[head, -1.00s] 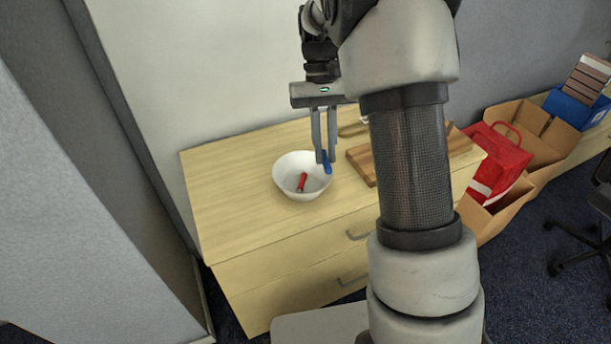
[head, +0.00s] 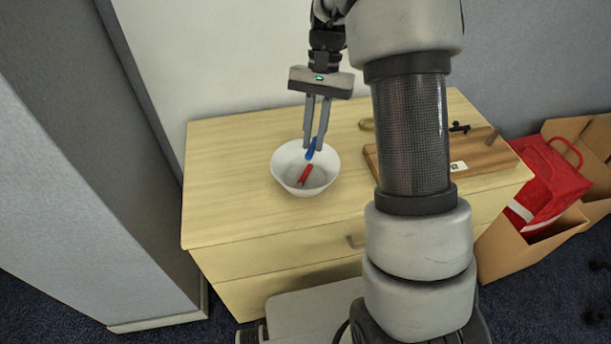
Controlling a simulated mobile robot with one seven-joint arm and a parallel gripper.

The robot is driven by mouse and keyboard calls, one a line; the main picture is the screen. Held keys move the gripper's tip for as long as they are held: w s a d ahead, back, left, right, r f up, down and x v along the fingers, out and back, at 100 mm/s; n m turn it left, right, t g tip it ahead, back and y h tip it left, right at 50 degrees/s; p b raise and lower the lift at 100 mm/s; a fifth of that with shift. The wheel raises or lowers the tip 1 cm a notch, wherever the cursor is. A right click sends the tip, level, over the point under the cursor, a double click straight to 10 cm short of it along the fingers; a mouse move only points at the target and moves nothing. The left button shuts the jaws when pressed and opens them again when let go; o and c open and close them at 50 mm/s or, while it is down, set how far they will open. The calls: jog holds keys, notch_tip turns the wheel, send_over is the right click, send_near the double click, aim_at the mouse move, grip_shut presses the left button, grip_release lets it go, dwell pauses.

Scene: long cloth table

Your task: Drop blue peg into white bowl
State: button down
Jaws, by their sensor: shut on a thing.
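The white bowl (head: 282,181) stands on the wooden cabinet top. A red peg-like piece (head: 305,174) lies inside it. My gripper (head: 313,146) points down over the far right part of the bowl. It is shut on the blue peg (head: 311,149), which hangs tilted between the fingertips. In the picture the peg overlaps the bowl's far inner side. I cannot tell its exact height above the bowl.
The cabinet top (head: 222,190) is clear to the left of the bowl. A wooden board (head: 485,155) with a small dark item lies to the right, partly behind my arm. A red bag (head: 550,185) and cardboard boxes (head: 590,130) stand beyond the cabinet's right end.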

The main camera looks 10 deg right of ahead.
jog(key=shift+s+f+b, duration=0.1)
jog(key=shift+f+b, duration=1.6)
jog(key=shift+f, duration=0.65)
jog(key=c, duration=1.6)
grip_release()
jog(key=shift+c, duration=0.2)
jog(key=p+v, duration=0.4)
jog(key=v, duration=1.3)
jog(key=shift+r+p, duration=0.2)
jog(key=shift+p, duration=0.2)
